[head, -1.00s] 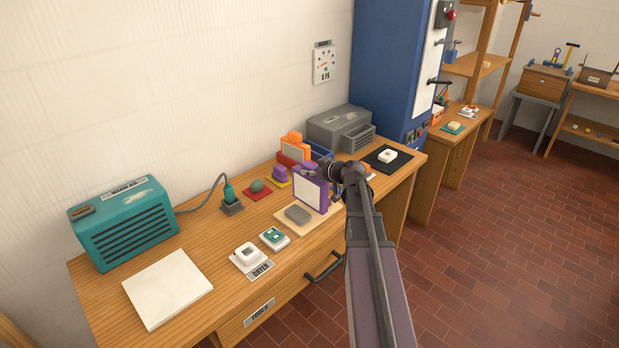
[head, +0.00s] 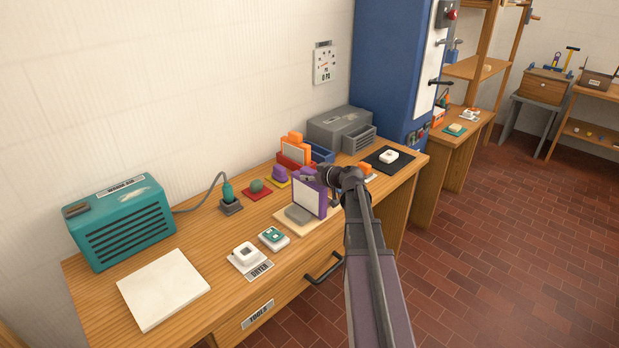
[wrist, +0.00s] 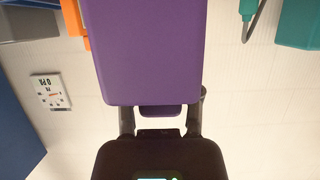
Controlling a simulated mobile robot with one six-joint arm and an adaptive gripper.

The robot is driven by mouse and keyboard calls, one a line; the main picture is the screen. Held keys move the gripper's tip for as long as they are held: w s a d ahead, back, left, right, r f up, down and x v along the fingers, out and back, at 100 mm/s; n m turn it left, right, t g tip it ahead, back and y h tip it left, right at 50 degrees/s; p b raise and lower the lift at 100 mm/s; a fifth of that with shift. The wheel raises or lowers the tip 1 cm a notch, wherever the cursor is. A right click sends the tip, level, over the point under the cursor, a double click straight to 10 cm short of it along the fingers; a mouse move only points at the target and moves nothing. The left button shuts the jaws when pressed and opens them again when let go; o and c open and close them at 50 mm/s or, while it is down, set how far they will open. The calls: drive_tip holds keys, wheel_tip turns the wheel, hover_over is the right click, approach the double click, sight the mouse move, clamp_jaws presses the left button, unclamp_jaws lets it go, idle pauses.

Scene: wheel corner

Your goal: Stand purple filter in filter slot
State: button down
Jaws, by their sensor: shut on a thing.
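The purple filter (head: 309,196) has a purple frame and a pale panel, and stands upright above a tan board (head: 284,225) with a grey pad in the head view. My gripper (head: 312,176) is shut on its top edge. In the wrist view the filter's purple side (wrist: 143,50) fills the middle, between the fingers of my gripper (wrist: 160,112). I cannot tell whether its lower edge touches the board. A red holder (head: 283,160) with an orange filter (head: 296,150) stands behind it, beside a blue holder (head: 322,154). Which one is the filter slot is unclear.
A purple knob (head: 279,174) and a green knob (head: 257,186) sit behind and left. A teal dryer (head: 120,222) stands at the far left, a grey machine (head: 341,127) at the back. A white pad (head: 163,289) lies front left.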

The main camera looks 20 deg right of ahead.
drive_tip(key=shift+f, duration=0.15)
drive_tip(key=shift+c, duration=1.5)
unclamp_jaws()
drive_tip(key=shift+s+r, duration=0.15)
drive_tip(key=shift+r, duration=0.15)
drive_tip(key=p+v, duration=0.4)
drive_tip(key=v, duration=0.7)
drive_tip(key=shift+s+d+p, duration=0.2)
drive_tip(key=shift+s+p, duration=0.1)
drive_tip(key=shift+r, duration=0.15)
